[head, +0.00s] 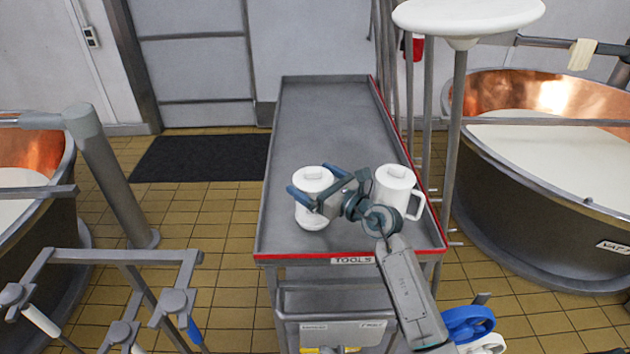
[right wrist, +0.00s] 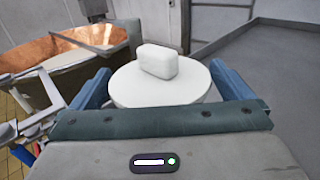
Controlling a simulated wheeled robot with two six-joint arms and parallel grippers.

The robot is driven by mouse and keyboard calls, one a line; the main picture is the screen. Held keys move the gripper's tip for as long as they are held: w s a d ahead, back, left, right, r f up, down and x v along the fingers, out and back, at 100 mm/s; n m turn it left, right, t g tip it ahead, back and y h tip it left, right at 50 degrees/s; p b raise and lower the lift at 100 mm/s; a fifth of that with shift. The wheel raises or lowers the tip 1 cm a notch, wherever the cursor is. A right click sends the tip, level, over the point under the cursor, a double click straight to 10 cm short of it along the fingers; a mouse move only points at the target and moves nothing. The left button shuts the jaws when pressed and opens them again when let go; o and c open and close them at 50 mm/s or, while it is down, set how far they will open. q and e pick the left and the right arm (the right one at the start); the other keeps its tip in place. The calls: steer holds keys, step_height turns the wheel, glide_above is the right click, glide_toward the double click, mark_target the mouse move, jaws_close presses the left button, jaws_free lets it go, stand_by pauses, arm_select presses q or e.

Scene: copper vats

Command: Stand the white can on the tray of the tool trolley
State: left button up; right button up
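A white can (head: 313,222) with a flat round lid and a block-shaped knob stands upright at the front left of the grey tray (head: 320,110) of the tool trolley. Its base appears to rest on the tray. My right gripper (head: 311,188) reaches in from the right, its blue fingers on opposite sides of the can. In the right wrist view the can's lid (right wrist: 140,97) and knob fill the space between the fingers (right wrist: 160,88), which appear closed against its sides. My left gripper is not in view.
The tray's back is clear. Copper vats stand left (head: 25,150) and right (head: 540,190). A round white top on a post (head: 468,18) stands beside the trolley.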

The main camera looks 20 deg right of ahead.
steer(key=shift+s+r, duration=0.1)
steer(key=shift+r, duration=0.05)
steer(key=shift+r, duration=0.15)
steer(key=b+v, duration=0.2)
steer(key=v, duration=1)
steer(key=shift+b, duration=0.35)
stand_by(0.6)
